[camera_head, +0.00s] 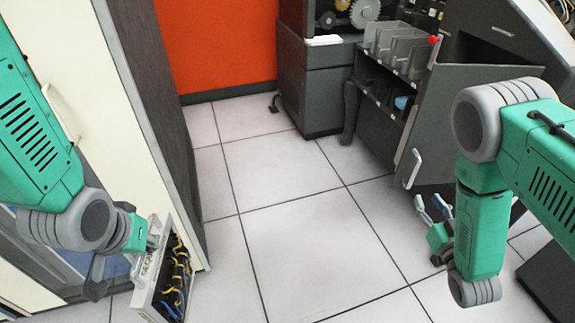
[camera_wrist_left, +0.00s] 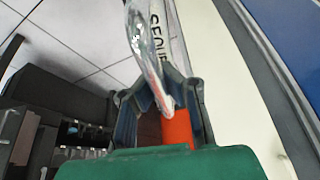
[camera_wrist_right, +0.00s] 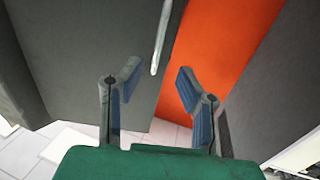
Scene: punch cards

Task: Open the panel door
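The tall cream cabinet (camera_head: 85,60) with a white handle (camera_head: 62,112) stands at left. A dark machine with card slots (camera_head: 400,50) and a white handle (camera_head: 412,169) stands at right. Tiled floor (camera_head: 300,225) between them is clear. An orange wall (camera_head: 215,45) is behind.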

